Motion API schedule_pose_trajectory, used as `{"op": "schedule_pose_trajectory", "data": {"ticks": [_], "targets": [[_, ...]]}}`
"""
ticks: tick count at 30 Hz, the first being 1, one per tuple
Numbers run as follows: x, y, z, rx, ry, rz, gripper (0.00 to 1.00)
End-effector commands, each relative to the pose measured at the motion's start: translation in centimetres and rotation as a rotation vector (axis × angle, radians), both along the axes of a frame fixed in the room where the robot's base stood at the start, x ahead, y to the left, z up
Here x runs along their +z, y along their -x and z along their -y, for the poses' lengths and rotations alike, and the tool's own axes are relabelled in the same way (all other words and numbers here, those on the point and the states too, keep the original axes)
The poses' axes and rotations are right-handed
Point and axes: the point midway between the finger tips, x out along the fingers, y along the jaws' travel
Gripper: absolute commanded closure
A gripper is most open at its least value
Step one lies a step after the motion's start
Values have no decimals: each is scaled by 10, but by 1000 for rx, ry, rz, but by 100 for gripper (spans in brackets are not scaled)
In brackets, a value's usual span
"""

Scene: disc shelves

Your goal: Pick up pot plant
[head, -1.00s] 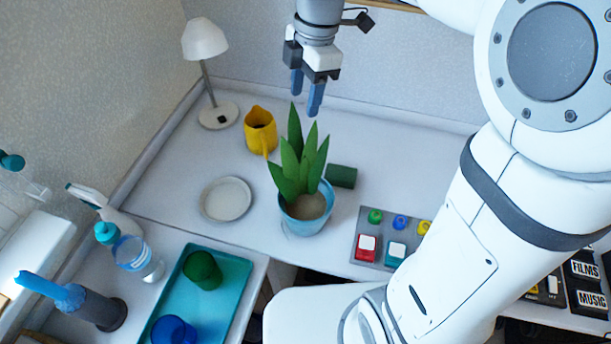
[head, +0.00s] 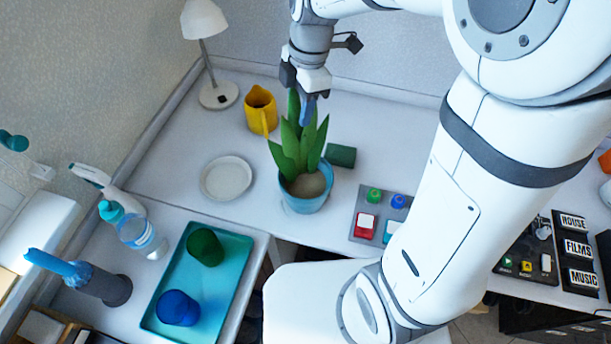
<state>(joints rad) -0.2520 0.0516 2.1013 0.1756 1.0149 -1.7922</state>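The pot plant, a light blue pot (head: 303,203) with brown soil and tall pointed green leaves (head: 288,160), stands upright on the white worktop, near its front edge. My gripper (head: 302,105) points down at the tops of the leaves, well above the pot. One blue finger shows clearly beside the upper leaves; the other is largely hidden behind a leaf. The fingers look apart, as in the earlier picture. Whether they touch the leaves cannot be told.
A yellow jug (head: 260,108), a white lamp (head: 205,22) and a pale plate (head: 226,178) stand left of the plant. A grey button panel (head: 367,213) is farther right. A teal tray (head: 232,273) holds two cups.

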Motion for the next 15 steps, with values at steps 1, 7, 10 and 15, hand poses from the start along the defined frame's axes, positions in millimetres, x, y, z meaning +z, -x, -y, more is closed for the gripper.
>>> {"op": "schedule_pose_trajectory", "data": {"ticks": [1,7,10,15], "targets": [[0,0,0,0,0,0,63],[0,0,0,-1,0,0,80],[0,0,1,-1,0,0,88],[0,0,1,-1,0,0,100]]}}
